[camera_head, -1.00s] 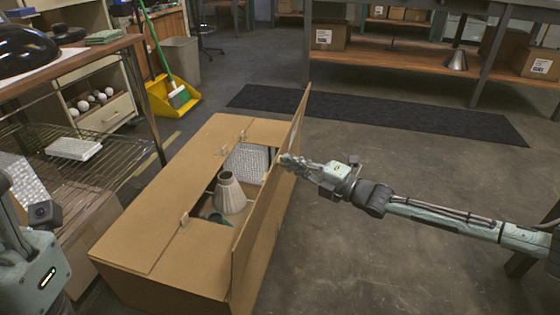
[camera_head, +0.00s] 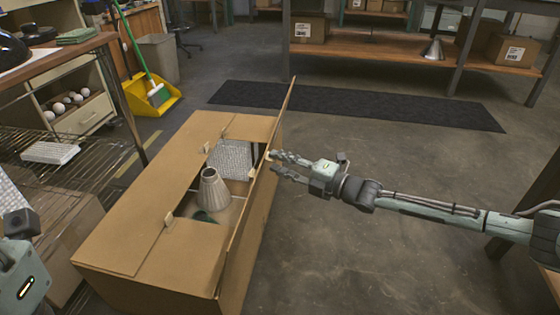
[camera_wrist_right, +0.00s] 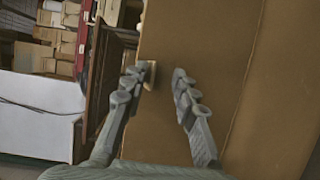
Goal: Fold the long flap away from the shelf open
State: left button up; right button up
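A large open cardboard box (camera_head: 140,215) stands on the floor beside the shelf. Its long flap (camera_head: 283,112) on the side away from the shelf stands roughly upright, seen nearly edge-on. My right gripper (camera_head: 273,164) is open, its fingertips at the outer side of this flap around mid-length; contact is unclear. In the right wrist view the two fingers (camera_wrist_right: 165,80) are spread before brown cardboard (camera_wrist_right: 210,60), the left one by a small pale tab (camera_wrist_right: 150,74). My left gripper is not in view; only part of my left arm shows at lower left.
Inside the box are a beige lampshade (camera_head: 214,190) and a white textured piece (camera_head: 230,160). The wire shelf (camera_head: 95,150) stands close on the left. A dark mat (camera_head: 350,105) lies behind. The floor (camera_head: 370,260) right of the box is clear.

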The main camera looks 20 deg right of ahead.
jog(key=shift+r, duration=0.2)
dwell(0.3)
jog(key=v, duration=1.1)
jog(key=shift+s+d, duration=0.25)
jog(key=shift+s, duration=0.1)
